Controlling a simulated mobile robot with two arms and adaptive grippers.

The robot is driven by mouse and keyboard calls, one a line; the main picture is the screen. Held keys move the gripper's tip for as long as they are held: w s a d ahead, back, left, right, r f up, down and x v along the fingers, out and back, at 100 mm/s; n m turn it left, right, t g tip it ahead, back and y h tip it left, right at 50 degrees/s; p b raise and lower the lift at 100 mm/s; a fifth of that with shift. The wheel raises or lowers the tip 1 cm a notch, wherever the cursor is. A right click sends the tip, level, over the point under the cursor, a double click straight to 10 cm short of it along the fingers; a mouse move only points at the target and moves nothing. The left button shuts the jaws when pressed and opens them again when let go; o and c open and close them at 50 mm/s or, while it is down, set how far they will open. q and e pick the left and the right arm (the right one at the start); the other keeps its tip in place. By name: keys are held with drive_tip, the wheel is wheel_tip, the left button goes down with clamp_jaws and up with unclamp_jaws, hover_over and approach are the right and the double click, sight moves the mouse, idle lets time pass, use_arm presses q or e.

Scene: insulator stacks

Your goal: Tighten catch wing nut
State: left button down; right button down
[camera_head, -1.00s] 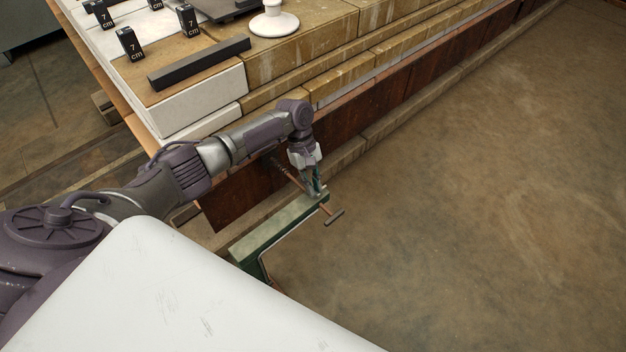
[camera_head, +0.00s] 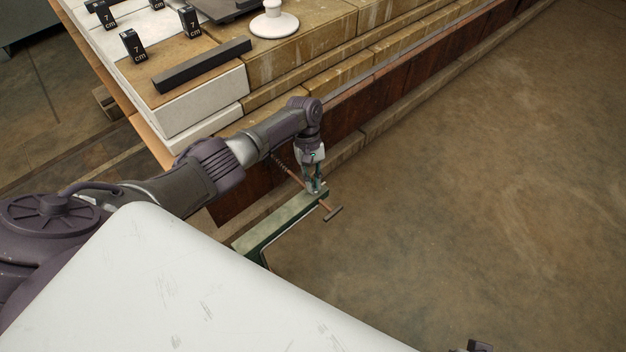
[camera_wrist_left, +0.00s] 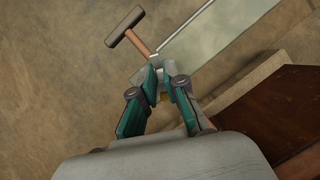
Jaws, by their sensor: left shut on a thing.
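A green bar (camera_head: 285,217) runs out from beside the timber edge. At its far end a copper-coloured rod (camera_head: 325,204) with a dark T-handle (camera_head: 333,214) sticks out; these also show in the wrist view as the handle (camera_wrist_left: 124,26) and the green plate (camera_wrist_left: 232,38). My left gripper (camera_head: 316,189) points down at that end of the bar. In the wrist view its teal-padded fingers (camera_wrist_left: 164,82) are closed on a small metal piece there, taken as the wing nut, mostly hidden between the fingertips.
Stepped tan blocks (camera_head: 320,75) and a white slab (camera_head: 205,95) stand behind the arm. They bear a dark bar (camera_head: 202,65), black 7 cm markers and a white insulator (camera_head: 272,22). The brown floor (camera_head: 470,190) at right is clear.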

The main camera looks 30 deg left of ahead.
use_arm(q)
drive_tip(key=m+y, duration=0.1)
drive_tip(key=m, duration=0.2)
drive_tip(key=shift+w+d+g+b, duration=0.1)
drive_tip(key=shift+g+b, duration=0.25)
drive_tip(key=shift+g, duration=0.05)
drive_tip(key=shift+m, duration=0.9)
drive_tip(key=m+y, duration=0.1)
drive_tip(key=m, duration=0.1)
drive_tip(key=shift+d+m+g+y, duration=0.1)
drive_tip(key=shift+m+g+y, duration=0.2)
drive_tip(key=shift+m+y, duration=0.3)
drive_tip(key=shift+m, duration=0.6)
drive_tip(key=shift+m+y+p, duration=0.6)
drive_tip(key=shift+m+y, duration=0.2)
drive_tip(key=shift+m, duration=1.1)
use_arm(e)
drive_tip(key=shift+w+f, duration=0.1)
drive_tip(key=shift+f, duration=0.65)
use_arm(q)
drive_tip(key=c, duration=1.2)
unclamp_jaws()
